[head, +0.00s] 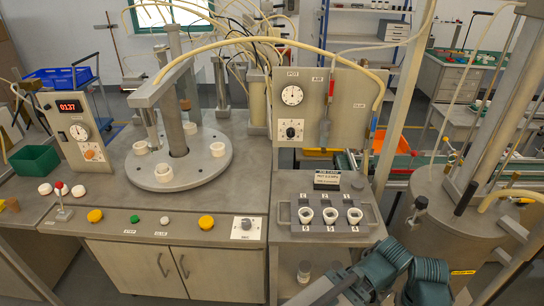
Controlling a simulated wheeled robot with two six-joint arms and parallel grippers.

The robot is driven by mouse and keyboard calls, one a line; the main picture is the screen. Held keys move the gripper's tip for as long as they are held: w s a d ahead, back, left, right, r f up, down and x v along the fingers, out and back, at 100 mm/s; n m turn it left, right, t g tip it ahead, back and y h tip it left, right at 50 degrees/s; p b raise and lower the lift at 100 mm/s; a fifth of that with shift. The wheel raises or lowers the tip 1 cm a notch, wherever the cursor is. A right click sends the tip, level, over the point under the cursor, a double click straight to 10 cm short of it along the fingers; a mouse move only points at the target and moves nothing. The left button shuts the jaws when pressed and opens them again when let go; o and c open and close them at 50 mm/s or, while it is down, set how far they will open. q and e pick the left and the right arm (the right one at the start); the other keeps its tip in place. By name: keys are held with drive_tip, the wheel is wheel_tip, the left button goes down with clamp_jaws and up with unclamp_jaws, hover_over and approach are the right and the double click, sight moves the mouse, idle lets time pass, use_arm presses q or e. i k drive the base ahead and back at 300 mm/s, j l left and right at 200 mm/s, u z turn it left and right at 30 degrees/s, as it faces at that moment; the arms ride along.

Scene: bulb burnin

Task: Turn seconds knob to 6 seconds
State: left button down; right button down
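A dark round knob sits on a white square plate (246,228) at the front right of the grey bench top. Its marks are too small to read. Another dark knob on a white dial plate (290,131) is on the upright grey panel, below a round gauge. I cannot tell from the lettering which is the seconds knob. My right gripper (332,284) appears at the bottom, right of the centre, over the front of the small cart and apart from both knobs. Its fingers are hard to make out. My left gripper is not in view.
A round turntable (208,170) with white sockets stands on the bench (120,222). A grey tray (366,212) holds three white cups on the cart. A red display (69,106) reads about 0137.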

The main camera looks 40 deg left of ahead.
sight(246, 223)
drive_tip(key=u, duration=2.4)
